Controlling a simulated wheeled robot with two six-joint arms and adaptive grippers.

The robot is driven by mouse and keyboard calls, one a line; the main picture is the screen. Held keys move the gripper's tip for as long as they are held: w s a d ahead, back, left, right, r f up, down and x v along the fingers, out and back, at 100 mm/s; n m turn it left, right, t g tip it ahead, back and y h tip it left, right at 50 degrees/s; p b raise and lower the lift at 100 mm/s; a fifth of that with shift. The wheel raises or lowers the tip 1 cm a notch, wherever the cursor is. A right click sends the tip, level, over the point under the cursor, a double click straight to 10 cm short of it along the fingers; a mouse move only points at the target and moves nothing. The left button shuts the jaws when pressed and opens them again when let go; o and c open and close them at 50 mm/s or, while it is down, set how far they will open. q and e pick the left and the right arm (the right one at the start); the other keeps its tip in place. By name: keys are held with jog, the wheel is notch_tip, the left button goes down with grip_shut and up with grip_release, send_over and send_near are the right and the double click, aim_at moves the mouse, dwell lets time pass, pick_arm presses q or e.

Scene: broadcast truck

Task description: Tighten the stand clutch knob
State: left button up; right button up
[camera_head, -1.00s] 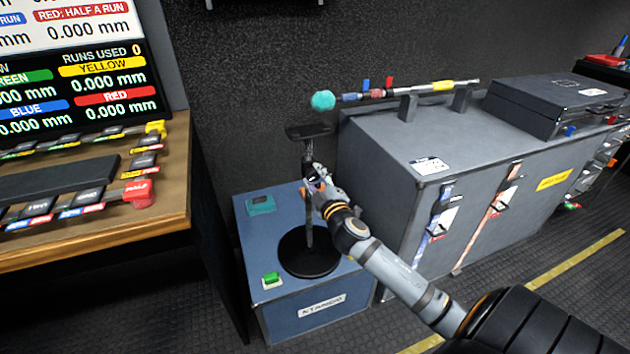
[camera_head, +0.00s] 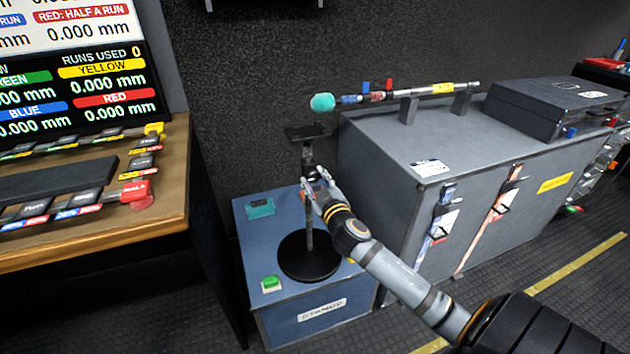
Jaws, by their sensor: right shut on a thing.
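The stand has a black round base (camera_head: 308,262), an upright pole and a dark flat top plate (camera_head: 306,131). It stands upright on a blue box (camera_head: 285,312). My right gripper (camera_head: 314,182) is at the pole's mid height, shut on the clutch knob. The fingers mostly hide the knob. My right arm comes in from the lower right. My left gripper is not in view.
A green button (camera_head: 271,282) and a teal block (camera_head: 260,207) are on the blue box. A grey cabinet (camera_head: 385,150) on the right carries a boom pole with a teal tip (camera_head: 322,102) and a black case (camera_head: 552,105). A wooden desk (camera_head: 160,200) is at left.

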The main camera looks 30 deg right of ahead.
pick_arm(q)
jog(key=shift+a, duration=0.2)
pick_arm(e)
jog(key=shift+f, duration=0.1)
jog(key=o, duration=1)
jog(key=shift+o, duration=0.9)
jog(key=shift+s, duration=0.25)
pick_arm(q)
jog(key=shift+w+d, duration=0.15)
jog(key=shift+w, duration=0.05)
pick_arm(e)
jog(key=v, duration=1.1)
jog(key=shift+s, duration=0.25)
